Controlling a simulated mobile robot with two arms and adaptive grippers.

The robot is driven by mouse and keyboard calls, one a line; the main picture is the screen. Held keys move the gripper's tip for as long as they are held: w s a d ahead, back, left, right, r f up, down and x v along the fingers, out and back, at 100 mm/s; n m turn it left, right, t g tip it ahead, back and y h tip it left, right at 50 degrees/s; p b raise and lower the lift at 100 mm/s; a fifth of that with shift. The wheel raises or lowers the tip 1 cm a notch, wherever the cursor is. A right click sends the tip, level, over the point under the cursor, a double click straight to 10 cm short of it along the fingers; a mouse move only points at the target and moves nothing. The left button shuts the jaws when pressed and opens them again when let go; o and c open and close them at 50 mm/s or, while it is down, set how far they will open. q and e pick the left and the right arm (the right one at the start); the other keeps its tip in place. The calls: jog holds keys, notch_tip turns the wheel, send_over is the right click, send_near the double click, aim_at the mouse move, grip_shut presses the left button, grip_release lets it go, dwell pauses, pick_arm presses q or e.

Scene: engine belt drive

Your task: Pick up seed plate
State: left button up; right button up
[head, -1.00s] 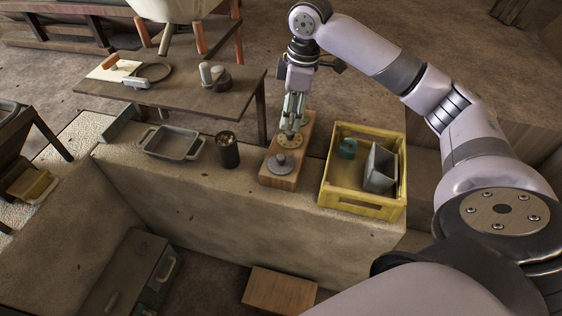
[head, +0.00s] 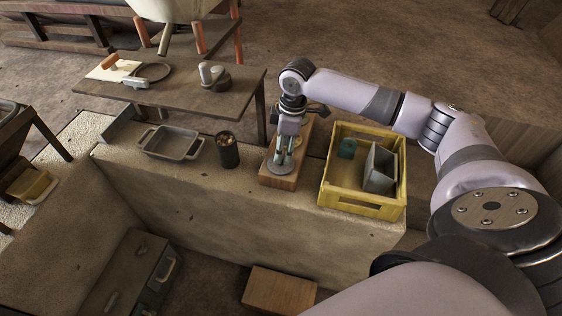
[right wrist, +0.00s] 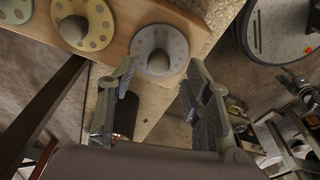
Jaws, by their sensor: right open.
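Round seed plates with rings of holes and centre knobs sit in a row on a wooden board (head: 278,184). In the right wrist view they are a grey plate (right wrist: 150,38), a brass-coloured plate (right wrist: 98,14) and a greenish plate (right wrist: 14,12). My right gripper (head: 281,163) is open and points down over the near end of the board, at the grey plate (head: 278,170). In the right wrist view its two fingers (right wrist: 158,85) are apart with nothing between them, and the grey plate lies beyond their tips. My left gripper is not in view.
A wooden table (head: 200,103) is behind.

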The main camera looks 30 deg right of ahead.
jog(key=f, duration=0.3)
jog(key=shift+w+a+f, duration=0.25)
jog(key=shift+f, duration=0.05)
jog(key=shift+c, duration=0.6)
grip_shut()
